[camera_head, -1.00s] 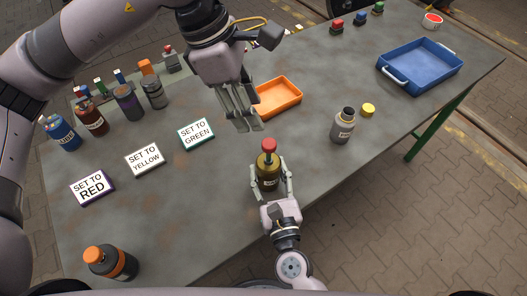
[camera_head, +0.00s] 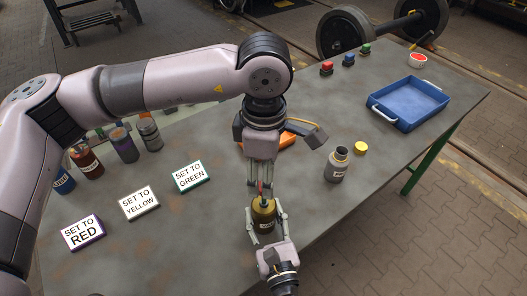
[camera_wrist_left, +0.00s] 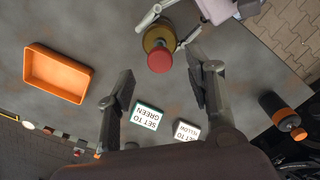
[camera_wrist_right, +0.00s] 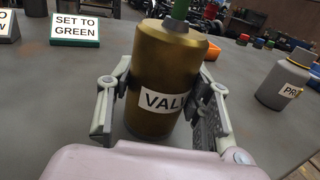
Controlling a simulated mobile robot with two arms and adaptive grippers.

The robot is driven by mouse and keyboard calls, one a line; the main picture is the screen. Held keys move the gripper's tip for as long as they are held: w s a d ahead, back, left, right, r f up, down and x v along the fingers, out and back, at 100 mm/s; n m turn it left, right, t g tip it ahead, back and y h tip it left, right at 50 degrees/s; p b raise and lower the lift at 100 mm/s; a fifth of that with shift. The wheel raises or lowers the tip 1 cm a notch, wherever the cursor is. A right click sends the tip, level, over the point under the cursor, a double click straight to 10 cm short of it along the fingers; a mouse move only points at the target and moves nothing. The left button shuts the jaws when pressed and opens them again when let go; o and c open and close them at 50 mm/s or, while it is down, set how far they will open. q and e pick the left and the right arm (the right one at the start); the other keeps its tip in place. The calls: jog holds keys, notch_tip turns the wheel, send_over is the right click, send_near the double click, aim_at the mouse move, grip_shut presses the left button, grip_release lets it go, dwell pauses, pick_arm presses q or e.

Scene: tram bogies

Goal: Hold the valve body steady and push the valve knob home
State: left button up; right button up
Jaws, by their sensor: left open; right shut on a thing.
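The valve body (camera_head: 262,217) is an upright olive-brass cylinder with a white label, partly readable in the right wrist view (camera_wrist_right: 152,55). My right gripper (camera_head: 267,211) is shut around its sides. The red valve knob (camera_wrist_left: 160,60) tops the valve. Beneath it a green stem (camera_wrist_right: 181,10) stands out of the body in the right wrist view, where the knob is out of frame. My left gripper (camera_head: 261,187) is open, pointing down right above the valve. In the left wrist view the knob appears between its fingers; contact cannot be told. In the head view the fingers mostly hide the knob.
An orange tray (camera_wrist_left: 60,72) lies behind the left gripper. Signs for red (camera_head: 82,232), yellow (camera_head: 139,203) and green (camera_head: 192,177) stand at left. A grey bottle (camera_head: 336,166), yellow cap (camera_head: 361,148) and blue tray (camera_head: 441,99) are at right.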

pick_arm(q)
jog(key=shift+f, duration=1.65)
jog(key=shift+c, duration=0.5)
grip_shut()
